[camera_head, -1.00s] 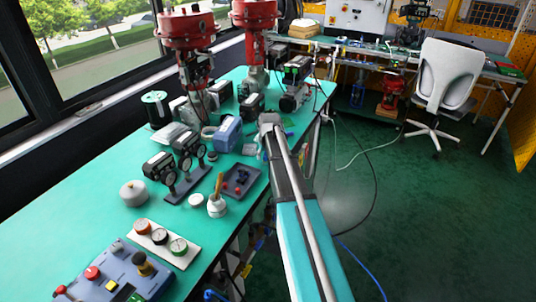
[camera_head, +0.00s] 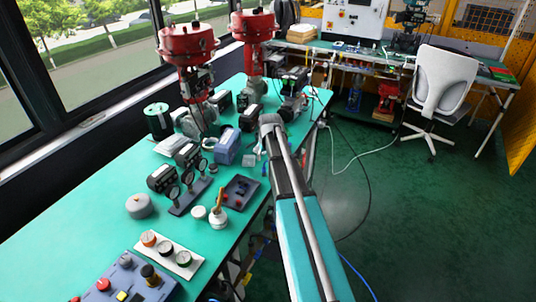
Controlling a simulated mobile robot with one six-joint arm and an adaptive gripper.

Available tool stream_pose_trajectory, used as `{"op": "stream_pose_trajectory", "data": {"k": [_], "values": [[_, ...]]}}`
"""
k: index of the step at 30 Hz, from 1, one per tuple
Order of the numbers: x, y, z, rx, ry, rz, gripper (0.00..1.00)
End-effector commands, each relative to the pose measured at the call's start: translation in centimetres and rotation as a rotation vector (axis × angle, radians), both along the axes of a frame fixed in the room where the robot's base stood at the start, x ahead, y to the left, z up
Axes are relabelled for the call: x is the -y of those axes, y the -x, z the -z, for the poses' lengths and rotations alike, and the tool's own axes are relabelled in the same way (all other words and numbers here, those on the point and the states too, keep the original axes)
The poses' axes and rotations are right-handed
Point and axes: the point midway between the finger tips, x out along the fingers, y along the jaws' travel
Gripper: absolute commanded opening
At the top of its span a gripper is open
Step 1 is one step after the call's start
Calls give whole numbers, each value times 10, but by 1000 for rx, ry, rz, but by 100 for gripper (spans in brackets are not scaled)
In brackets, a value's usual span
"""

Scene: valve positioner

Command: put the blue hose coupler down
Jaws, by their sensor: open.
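My arm (camera_head: 292,195) reaches from the bottom of the picture up along the right edge of the green bench (camera_head: 60,245). Its far joint (camera_head: 270,120) is over the bench. I cannot make out my gripper; its jaws are hidden beyond or below the arm. A small blue piece (camera_head: 265,169) shows on the bench just left of the arm. It may be the blue hose coupler, but it is too small to tell.
A dark tray (camera_head: 252,183) with small parts, a white pot with a brush (camera_head: 218,216), a gauge rack (camera_head: 182,207) and a blue-grey box (camera_head: 228,146) crowd the bench near the arm. Red valve actuators (camera_head: 187,42) stand behind. Some bench surface at the left is clear.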

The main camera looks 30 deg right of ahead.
Motion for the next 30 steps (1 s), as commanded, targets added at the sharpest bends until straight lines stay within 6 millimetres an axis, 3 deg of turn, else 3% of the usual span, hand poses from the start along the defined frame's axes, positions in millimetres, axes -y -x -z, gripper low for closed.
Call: {"op": "stream_pose_trajectory", "data": {"k": [9, 30], "values": [[0, 5, -18, 0, 0, 0, 62], [0, 6, -19, 0, 0, 0, 62]]}}
